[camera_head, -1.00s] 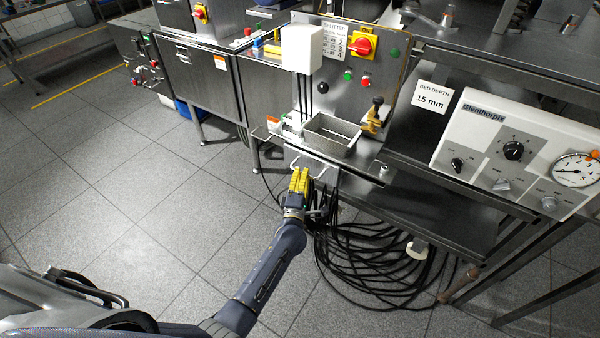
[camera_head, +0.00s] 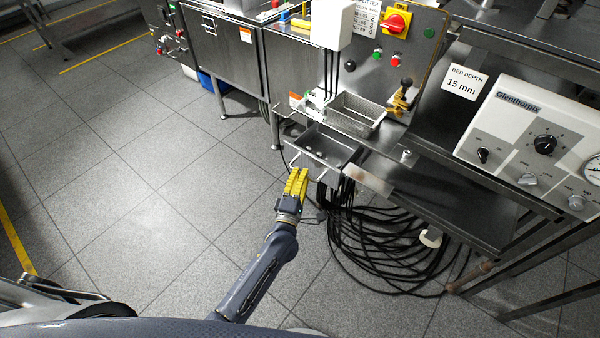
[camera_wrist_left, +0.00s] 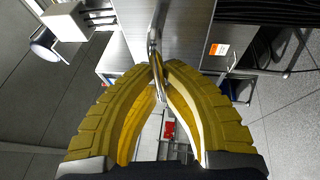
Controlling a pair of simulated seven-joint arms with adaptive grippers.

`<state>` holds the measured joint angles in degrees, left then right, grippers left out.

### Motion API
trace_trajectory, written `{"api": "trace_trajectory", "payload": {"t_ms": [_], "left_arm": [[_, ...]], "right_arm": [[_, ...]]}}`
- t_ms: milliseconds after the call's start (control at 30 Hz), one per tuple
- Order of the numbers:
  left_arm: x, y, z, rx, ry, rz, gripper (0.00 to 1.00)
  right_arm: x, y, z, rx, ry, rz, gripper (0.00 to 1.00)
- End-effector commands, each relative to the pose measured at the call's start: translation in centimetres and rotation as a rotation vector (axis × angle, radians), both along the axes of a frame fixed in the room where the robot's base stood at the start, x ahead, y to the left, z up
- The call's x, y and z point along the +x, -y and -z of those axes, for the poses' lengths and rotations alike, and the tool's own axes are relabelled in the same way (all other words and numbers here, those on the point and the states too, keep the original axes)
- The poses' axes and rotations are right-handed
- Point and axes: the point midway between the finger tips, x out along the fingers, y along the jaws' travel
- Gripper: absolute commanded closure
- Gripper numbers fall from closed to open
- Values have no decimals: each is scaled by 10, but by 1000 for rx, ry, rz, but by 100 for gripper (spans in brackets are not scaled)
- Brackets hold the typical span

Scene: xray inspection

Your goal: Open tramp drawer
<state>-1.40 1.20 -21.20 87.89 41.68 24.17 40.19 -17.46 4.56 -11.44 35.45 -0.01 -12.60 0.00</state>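The tramp drawer (camera_head: 338,160) is a shallow steel tray under the bench edge in the head view. It stands pulled out, with its inside and a few small pale bits showing. Its bar handle (camera_head: 291,158) is at the front. My left gripper (camera_head: 300,171), with yellow ribbed fingers, is at this handle. In the left wrist view, the fingertips (camera_wrist_left: 158,68) close together around the metal handle bar (camera_wrist_left: 153,38). My right gripper is not in view.
A fixed steel tray (camera_head: 358,113) sits on the bench above the drawer, by a brass-coloured lever (camera_head: 402,97). Coiled black cables (camera_head: 385,245) lie on the floor to the right. A control box (camera_head: 530,140) stands at the right. The floor at left is clear.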

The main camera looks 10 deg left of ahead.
Motion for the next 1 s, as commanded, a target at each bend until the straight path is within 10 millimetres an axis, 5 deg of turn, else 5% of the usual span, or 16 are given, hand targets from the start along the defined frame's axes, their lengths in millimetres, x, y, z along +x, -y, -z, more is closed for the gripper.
{"api": "trace_trajectory", "payload": {"t_ms": [233,567,1000], "left_arm": [[1,-2,-2,-1,4,-3,68],[-4,-1,1,1,1,-2,68],[-70,-9,13,2,0,-2,68]], "right_arm": [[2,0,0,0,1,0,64],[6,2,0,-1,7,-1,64],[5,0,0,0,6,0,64]]}}
